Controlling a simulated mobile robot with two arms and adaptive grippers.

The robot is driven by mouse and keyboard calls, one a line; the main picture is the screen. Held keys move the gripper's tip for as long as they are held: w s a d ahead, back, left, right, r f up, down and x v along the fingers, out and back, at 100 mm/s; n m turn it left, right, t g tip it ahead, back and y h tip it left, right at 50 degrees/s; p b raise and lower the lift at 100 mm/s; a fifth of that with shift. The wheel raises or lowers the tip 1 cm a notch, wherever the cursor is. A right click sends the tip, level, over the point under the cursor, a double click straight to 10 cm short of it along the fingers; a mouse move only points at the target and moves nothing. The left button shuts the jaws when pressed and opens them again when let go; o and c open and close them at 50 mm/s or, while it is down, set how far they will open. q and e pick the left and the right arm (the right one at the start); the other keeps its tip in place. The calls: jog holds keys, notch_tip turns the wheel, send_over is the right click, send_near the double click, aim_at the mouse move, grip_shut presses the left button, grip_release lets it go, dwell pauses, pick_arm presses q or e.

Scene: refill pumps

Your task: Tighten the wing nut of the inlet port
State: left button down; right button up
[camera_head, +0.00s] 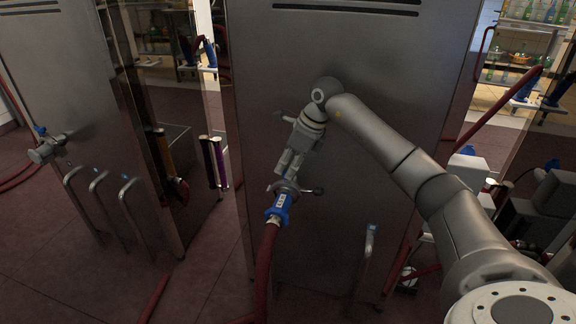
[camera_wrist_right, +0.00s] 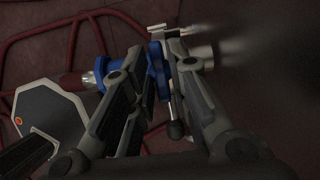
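The wing nut (camera_head: 287,187) of the inlet port sits on the lower front of the middle metal cabinet, its knobbed arms pointing left and right. A blue coupling (camera_head: 281,204) with a red hose (camera_head: 264,262) joins it from below. My right gripper (camera_head: 288,166) is at the nut, pointing down toward it. In the right wrist view, my gripper's two fingers (camera_wrist_right: 167,65) stand apart on either side of the nut (camera_wrist_right: 171,85) and the blue coupling (camera_wrist_right: 157,66). I see a gap between the fingers; contact with the nut is unclear. My left gripper is not in view.
The middle cabinet (camera_head: 360,75) stands close behind my right arm. A second cabinet (camera_head: 55,80) with a grey valve (camera_head: 47,148) is at left. Bent metal handles (camera_head: 368,250) stick out low. Red hoses (camera_head: 156,296) lie on the tiled floor.

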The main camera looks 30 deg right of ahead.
grip_shut()
